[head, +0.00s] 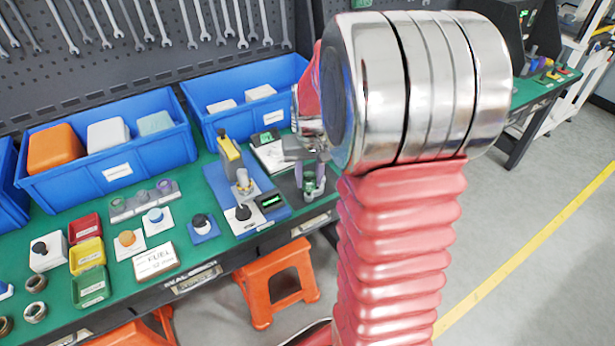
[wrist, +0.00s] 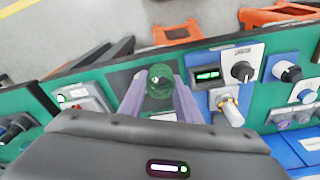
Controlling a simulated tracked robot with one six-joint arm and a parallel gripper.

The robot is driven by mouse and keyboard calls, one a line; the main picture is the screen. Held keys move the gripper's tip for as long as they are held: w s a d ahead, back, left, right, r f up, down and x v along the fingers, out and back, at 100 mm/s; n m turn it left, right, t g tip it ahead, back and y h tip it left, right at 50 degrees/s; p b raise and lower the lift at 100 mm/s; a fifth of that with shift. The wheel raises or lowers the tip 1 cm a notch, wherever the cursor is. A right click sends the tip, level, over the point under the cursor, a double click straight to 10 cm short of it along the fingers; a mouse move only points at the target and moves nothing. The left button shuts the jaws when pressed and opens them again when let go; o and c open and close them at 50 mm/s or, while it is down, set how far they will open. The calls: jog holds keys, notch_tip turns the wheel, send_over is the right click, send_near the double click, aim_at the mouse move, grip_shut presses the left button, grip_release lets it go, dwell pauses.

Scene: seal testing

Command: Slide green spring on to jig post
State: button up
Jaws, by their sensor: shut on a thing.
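In the wrist view, the green spring (wrist: 160,88) is held between the two pale purple fingers of my gripper (wrist: 160,93). In the head view, my gripper (head: 309,172) is over the right part of the bench, and the green spring (head: 309,183) shows between the fingertips. The spring looks roughly upright above a dark square plate (wrist: 122,78). A small bright spot shows inside the spring's ring, but I cannot tell whether it is the post. The jig post is not clearly visible. I cannot tell whether the spring is around it or above it.
Left of the gripper is a blue panel with a yellow-handled device (head: 229,150), a black knob (head: 243,213) and a small display (head: 270,202). Blue bins (head: 110,172) line the back. Small coloured trays (head: 87,254) stand at the left. An orange stool (head: 277,283) is below the front edge.

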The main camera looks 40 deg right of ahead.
jog(key=w+a, duration=0.2)
jog(key=a, duration=0.1)
jog(key=w+a+n, duration=0.1)
jog(key=w+a, duration=0.1)
jog(key=a, duration=0.1)
jog(key=w+a+n, duration=0.1)
jog(key=w+a, duration=0.2)
jog(key=shift+a+f, duration=0.3)
jog(key=shift+f, duration=0.05)
jog(key=w+a+n, duration=0.1)
jog(key=a, duration=0.2)
jog(key=w+a+f+n, duration=0.1)
jog(key=a, duration=0.3)
jog(key=w+a+f, duration=0.1)
jog(key=a, duration=0.3)
jog(key=shift+a+n+y, duration=0.2)
jog(key=shift+n+y, duration=0.1)
jog(key=shift+n, duration=0.1)
jog(key=shift+d, duration=0.15)
